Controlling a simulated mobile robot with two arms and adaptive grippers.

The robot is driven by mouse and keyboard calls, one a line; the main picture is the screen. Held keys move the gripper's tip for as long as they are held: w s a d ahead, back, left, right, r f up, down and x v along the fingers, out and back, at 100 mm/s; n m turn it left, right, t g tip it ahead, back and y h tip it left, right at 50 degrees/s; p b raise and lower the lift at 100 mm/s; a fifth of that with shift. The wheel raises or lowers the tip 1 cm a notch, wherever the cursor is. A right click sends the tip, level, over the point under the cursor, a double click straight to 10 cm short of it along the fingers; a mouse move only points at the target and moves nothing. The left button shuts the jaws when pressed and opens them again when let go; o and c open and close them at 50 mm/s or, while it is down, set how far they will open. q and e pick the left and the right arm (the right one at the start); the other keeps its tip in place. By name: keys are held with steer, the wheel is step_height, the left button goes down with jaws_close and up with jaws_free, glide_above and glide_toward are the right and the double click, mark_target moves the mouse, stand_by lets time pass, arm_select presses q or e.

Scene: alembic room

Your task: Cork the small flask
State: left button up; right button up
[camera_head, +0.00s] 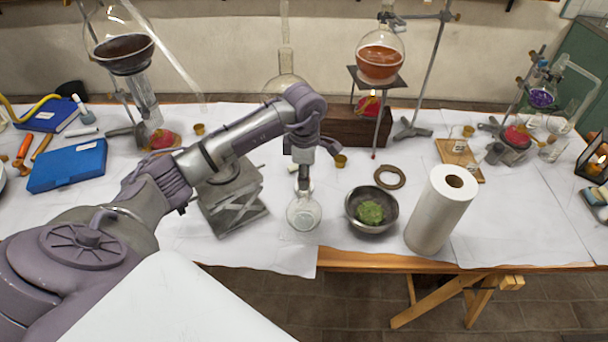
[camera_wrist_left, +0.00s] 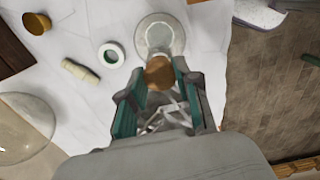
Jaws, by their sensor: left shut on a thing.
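The small flask (camera_head: 303,213) is clear round glass and stands upright near the table's front edge; it also shows in the left wrist view (camera_wrist_left: 160,35). My left gripper (camera_head: 303,180) points down directly over its neck. In the left wrist view the fingers (camera_wrist_left: 160,76) are shut on a brown cork (camera_wrist_left: 158,71). The cork overlaps the near side of the flask in that view. The gripper hides the flask's mouth in the head view, so I cannot tell whether the cork touches it. My right gripper is in neither view.
A metal bowl with green matter (camera_head: 353,213) and a paper roll (camera_head: 436,215) stand right of the flask. A lab jack (camera_head: 230,205) stands left. A cork ring (camera_head: 390,177) lies behind the bowl. A tripod with an orange flask (camera_head: 380,65) stands further back.

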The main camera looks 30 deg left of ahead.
arm_select(q)
steer(key=shift+f+b, duration=0.3)
stand_by(0.7)
steer(key=shift+f+b, duration=0.4)
steer(key=shift+b, duration=0.3)
stand_by(1.3)
steer(key=shift+s+f, duration=0.1)
steer(key=shift+f, duration=0.15)
stand_by(1.0)
steer(key=o, duration=1.5)
steer(key=shift+r, duration=0.1)
steer(key=shift+r+p, duration=1.9)
steer(key=shift+r, duration=1.55)
